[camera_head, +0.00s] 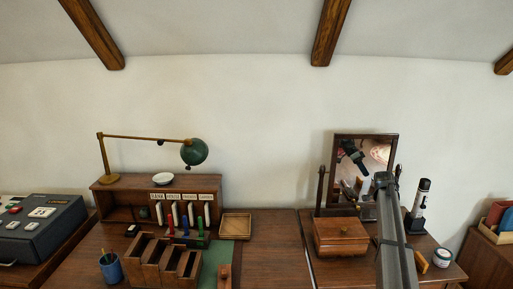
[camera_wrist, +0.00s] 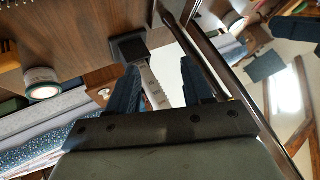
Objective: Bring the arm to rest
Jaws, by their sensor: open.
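My arm rises from the bottom right in the head view, in front of the dresser and mirror. My gripper (camera_wrist: 160,82) is open in the wrist view, its two dark blue fingers apart. A white, scale-marked stretch of an upright item (camera_wrist: 157,88) with a dark square base shows between the fingers. I cannot tell how far beyond the fingertips it is, and I see no finger touching it. In the head view a black and white upright item (camera_head: 420,206) stands just right of my arm. The fingers themselves are not clear there.
A framed mirror (camera_head: 343,192) stands close behind my arm, with a wooden box (camera_head: 340,238) before it. A white jar (camera_head: 442,257) stands at right and also shows in the wrist view (camera_wrist: 41,84). At left are a desk shelf, a green lamp (camera_head: 194,152) and wooden trays.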

